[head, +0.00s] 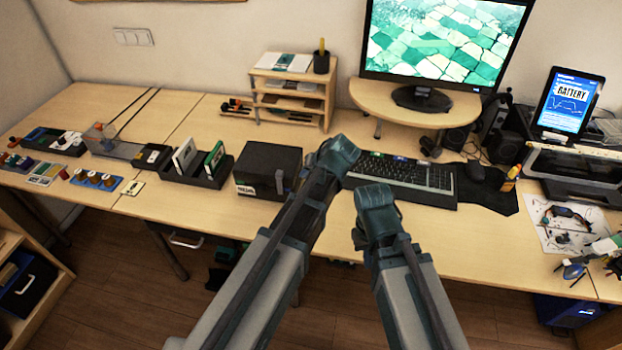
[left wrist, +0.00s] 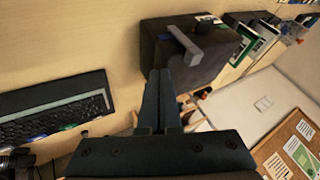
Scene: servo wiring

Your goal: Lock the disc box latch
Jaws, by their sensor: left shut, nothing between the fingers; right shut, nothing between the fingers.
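The disc box (head: 268,165) is a dark, closed, block-shaped box on the desk, left of my arms in the head view, with a white label low on its front. In the left wrist view the box (left wrist: 170,72) is just beyond the fingertips. A grey bar-like latch (left wrist: 186,45) stands out from its face, slanted; I cannot tell if it is locked. My left gripper (left wrist: 160,75) is shut and empty, close to the box but seemingly apart from it. My right gripper (head: 375,194) is shut and empty right of the left arm; its fingertips are hard to see.
A black rack with cases (head: 196,165) stands left of the box. A keyboard (head: 405,178) lies right of it, behind my arms. A wooden shelf (head: 292,88) stands behind. The bare desk strip before the box is narrow.

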